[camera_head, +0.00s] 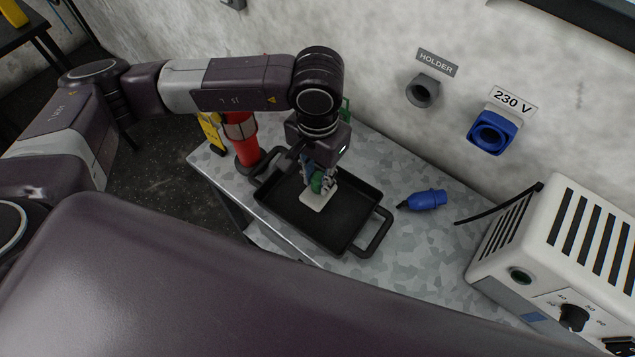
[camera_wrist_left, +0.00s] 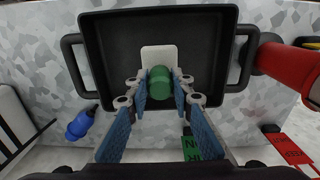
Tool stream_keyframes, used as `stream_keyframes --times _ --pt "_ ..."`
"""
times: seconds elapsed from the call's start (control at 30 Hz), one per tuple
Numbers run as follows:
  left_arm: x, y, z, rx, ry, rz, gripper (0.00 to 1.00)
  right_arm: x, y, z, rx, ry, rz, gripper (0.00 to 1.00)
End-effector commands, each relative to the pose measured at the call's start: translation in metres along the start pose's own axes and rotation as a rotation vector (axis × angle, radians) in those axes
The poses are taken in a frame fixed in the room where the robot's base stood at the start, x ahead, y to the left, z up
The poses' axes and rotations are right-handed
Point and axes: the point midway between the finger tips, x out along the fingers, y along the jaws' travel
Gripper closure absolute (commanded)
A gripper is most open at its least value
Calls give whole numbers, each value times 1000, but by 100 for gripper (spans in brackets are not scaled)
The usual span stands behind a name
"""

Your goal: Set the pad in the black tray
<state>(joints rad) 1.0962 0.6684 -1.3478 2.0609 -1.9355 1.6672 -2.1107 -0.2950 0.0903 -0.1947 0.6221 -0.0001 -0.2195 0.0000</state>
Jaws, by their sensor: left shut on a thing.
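The pad is a small white plate (camera_head: 317,198) with a green round handle, in the head view over the middle of the black tray (camera_head: 346,217). My left gripper (camera_head: 319,180) points down and is shut on the pad's green handle. In the left wrist view the green handle (camera_wrist_left: 160,86) sits between the two blue fingers, and the white plate shows behind it against the tray floor (camera_wrist_left: 210,58). I cannot tell whether the plate touches the floor or hangs just above it. My right gripper is not in view.
The tray lies on a grey mottled table (camera_head: 390,180). A red cylinder (camera_head: 242,145) stands at its left end. A blue plug (camera_head: 427,199) lies to its right, and a white box with a dial (camera_head: 560,245) stands further right. The wall carries a holder and a blue socket (camera_head: 491,133).

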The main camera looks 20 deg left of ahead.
Motion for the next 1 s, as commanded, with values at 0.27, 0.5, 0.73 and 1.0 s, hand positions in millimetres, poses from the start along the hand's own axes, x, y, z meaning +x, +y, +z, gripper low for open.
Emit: stream_keyframes --times 0.27,0.5,0.73,1.0 --pt "35 0 1 0 -3 1 100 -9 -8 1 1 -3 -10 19" --pt "36 0 0 0 -1 0 100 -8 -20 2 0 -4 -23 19" --pt "38 0 1 0 -1 0 73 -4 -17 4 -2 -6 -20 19" --pt "38 0 1 -1 -1 0 61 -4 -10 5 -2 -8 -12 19"
